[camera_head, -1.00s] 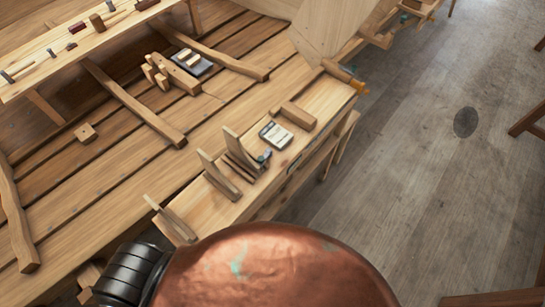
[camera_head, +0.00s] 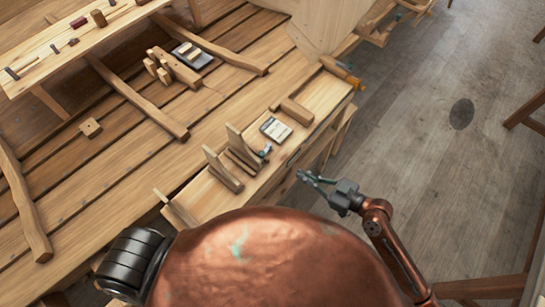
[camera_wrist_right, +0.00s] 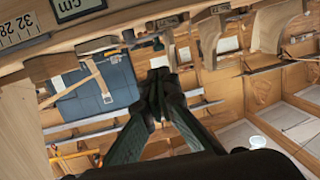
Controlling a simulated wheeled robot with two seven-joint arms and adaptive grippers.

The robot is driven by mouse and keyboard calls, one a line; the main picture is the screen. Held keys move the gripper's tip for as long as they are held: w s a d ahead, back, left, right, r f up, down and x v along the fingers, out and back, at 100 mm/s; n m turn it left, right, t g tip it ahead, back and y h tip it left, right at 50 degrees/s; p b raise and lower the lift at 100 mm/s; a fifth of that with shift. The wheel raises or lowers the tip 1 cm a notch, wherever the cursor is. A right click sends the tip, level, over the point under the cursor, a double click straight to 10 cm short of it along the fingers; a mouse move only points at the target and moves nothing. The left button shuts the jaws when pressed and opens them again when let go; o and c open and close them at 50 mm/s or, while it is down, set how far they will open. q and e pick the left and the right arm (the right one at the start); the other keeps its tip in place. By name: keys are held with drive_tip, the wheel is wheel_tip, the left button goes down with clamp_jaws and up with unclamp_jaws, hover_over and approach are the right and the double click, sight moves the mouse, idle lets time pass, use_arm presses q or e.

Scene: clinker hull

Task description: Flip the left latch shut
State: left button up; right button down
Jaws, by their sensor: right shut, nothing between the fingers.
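My right gripper (camera_head: 314,179) is out over the floor, beside the right edge of the wooden bench (camera_head: 205,203). It is shut and empty; its dark fingers also show in the wrist view (camera_wrist_right: 160,82). A blue-grey case (camera_wrist_right: 98,92) with tan straps is left of the fingers in the wrist view, apart from them as far as I can tell. I cannot make out a left latch or its position for certain in either view. My left gripper is not in view.
On the bench stand upright wooden pieces (camera_head: 222,170), a small teal-ended tool (camera_head: 265,151), a pale card-like box (camera_head: 276,129) and a wooden block (camera_head: 297,111). An orange-ended item (camera_head: 352,81) sits at the far corner. The grey floor (camera_head: 425,170) on the right is largely clear.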

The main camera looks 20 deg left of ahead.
sight(264, 155)
drive_tip(key=p+x, duration=0.2)
drive_tip(key=x, duration=0.4)
drive_tip(key=p+x, duration=0.2)
drive_tip(key=x, duration=0.4)
drive_tip(key=shift+w+a+p, duration=0.25)
drive_tip(key=shift+w+p, duration=0.05)
drive_tip(key=shift+w+a+f, duration=0.1)
drive_tip(key=shift+a+f, duration=0.15)
drive_tip(key=shift+a, duration=0.15)
drive_tip(key=shift+a, duration=0.1)
